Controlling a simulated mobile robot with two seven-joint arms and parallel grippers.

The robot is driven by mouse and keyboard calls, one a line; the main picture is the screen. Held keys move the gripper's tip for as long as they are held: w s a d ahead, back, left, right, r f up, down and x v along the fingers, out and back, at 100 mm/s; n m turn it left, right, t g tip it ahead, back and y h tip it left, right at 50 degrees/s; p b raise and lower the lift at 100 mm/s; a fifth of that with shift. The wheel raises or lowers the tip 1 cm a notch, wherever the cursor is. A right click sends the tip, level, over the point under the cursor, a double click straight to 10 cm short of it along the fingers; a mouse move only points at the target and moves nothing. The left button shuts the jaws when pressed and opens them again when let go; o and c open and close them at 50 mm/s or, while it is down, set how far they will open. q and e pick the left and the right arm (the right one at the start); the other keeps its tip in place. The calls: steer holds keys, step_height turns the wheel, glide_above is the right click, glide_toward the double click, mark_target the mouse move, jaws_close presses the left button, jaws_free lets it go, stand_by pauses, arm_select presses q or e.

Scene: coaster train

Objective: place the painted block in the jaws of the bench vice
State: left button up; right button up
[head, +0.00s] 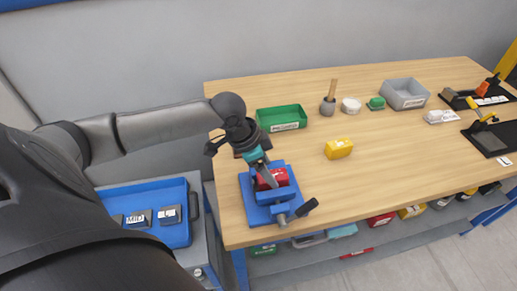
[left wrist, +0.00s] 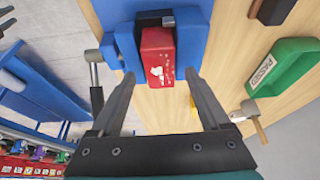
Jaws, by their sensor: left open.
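The blue bench vice (head: 262,215) stands at the near left corner of the wooden table. A red block (head: 279,177) sits in the vice between its blue jaws. In the left wrist view the red block (left wrist: 158,55) shows a white mark on its face, with the blue vice (left wrist: 193,30) on both sides. My left gripper (head: 268,184) is just above the vice. In the left wrist view its fingers (left wrist: 160,78) are spread apart at the near end of the red block, not closed on it. Whether a finger touches the block cannot be told. My right gripper is not in view.
A yellow block (head: 339,149) lies on the table (head: 310,200) right of the vice. A green tray (head: 282,118), a brush in a holder (head: 328,105) and a grey bin (head: 404,93) stand behind. A blue drawer (head: 175,232) is at the left. The table's middle right is clear.

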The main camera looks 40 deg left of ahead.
arm_select(q)
steer(key=p+v, duration=0.1)
steer(key=v, duration=0.9)
steer(key=shift+r, duration=0.1)
stand_by(1.0)
